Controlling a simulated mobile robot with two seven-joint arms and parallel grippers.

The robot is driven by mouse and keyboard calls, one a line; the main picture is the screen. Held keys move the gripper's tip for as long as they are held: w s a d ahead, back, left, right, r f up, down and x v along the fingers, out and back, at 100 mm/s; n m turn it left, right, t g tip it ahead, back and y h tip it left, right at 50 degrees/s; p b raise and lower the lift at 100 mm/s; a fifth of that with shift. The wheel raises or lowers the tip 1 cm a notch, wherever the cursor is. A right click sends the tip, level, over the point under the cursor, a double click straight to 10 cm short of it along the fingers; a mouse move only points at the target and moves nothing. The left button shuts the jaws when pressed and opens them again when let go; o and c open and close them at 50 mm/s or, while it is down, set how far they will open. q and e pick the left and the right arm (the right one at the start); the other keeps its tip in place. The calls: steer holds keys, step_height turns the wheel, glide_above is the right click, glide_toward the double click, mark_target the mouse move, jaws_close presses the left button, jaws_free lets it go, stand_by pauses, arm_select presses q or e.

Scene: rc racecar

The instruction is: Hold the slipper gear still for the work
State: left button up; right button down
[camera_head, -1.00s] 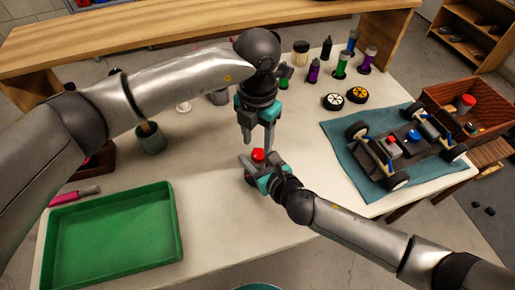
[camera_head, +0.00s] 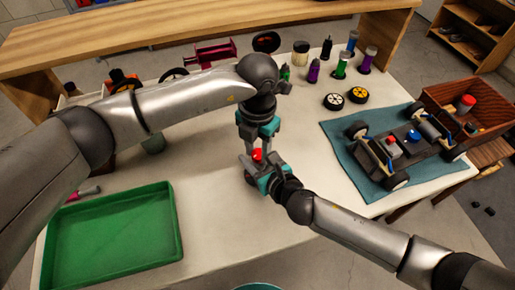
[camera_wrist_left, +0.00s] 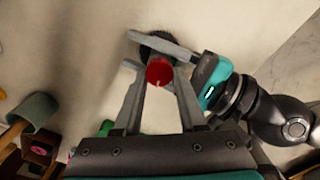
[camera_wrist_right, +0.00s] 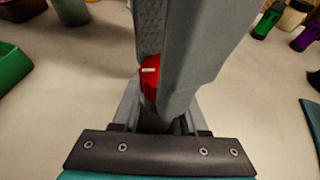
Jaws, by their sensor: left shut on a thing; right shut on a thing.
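The slipper gear (camera_wrist_left: 153,50) is the dark round part at the right gripper's fingertips in the left wrist view. A red knob-like piece (camera_wrist_left: 159,72) stands on top of it. My right gripper (camera_head: 250,166) is shut on the gear. My left gripper (camera_head: 257,149) comes down from above and is shut on the red piece, with one finger on each side. In the right wrist view, a left finger hides most of the red piece (camera_wrist_right: 151,80) and the gear.
A green tray (camera_head: 115,225) lies at front left. A car chassis (camera_head: 400,148) sits on a teal mat (camera_head: 345,160) at right, near a wooden crate (camera_head: 480,95). Two small wheels (camera_head: 345,99) and several bottles (camera_head: 340,65) stand behind. The table between tray and grippers is clear.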

mark_target(257, 154)
arm_select(q)
jaws_close()
steer(key=m, duration=0.4)
steer(key=shift+m, duration=0.4)
steer(key=o, duration=0.7)
jaws_free()
steer(key=shift+c, duration=0.2)
step_height(257, 154, up, 12)
